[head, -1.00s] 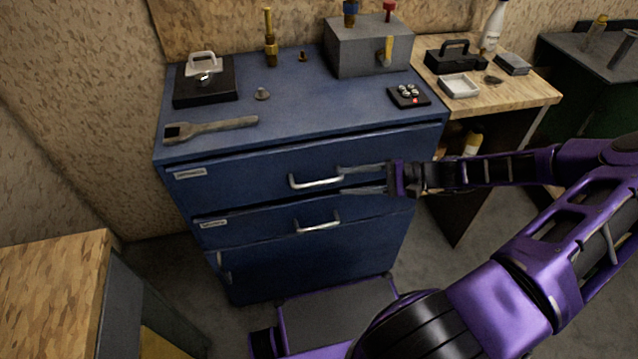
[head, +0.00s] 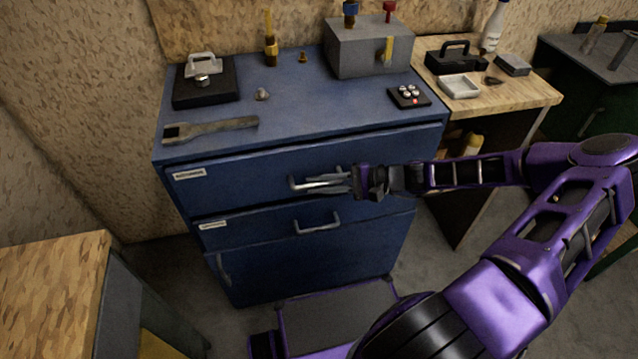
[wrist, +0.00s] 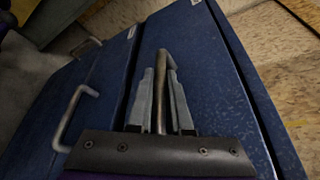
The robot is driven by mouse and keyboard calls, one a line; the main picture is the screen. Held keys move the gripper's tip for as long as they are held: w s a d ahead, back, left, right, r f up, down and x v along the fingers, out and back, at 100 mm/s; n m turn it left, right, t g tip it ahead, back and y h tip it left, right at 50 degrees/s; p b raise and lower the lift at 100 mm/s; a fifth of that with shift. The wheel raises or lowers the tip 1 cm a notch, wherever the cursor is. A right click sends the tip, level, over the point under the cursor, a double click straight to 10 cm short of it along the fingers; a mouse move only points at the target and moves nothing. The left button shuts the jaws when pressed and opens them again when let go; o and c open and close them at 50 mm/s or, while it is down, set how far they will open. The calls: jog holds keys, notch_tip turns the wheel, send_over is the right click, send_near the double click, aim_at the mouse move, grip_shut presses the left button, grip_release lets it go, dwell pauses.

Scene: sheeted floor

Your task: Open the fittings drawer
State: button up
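The blue cabinet (head: 290,255) has an upper drawer (head: 250,172) and a second drawer (head: 260,228), each with a white label too small to read surely and a metal bar handle. Both drawers look closed. My gripper (head: 325,182) is at the upper drawer's handle (head: 298,184), reaching in from the right. In the wrist view my gripper (wrist: 163,95) has its two grey fingers close on either side of that handle (wrist: 165,62), which runs between them. The second drawer's handle (head: 318,224) is free below; it also shows in the wrist view (wrist: 75,110).
On the cabinet top are a flat wrench (head: 210,128), a black block with a pale handle (head: 205,88), a grey box (head: 370,50) and a small button panel (head: 409,95). A wooden-topped bench (head: 50,270) stands front left. Open floor lies between.

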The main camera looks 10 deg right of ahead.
grip_shut()
dwell(1.0)
jog(key=shift+s, duration=0.15)
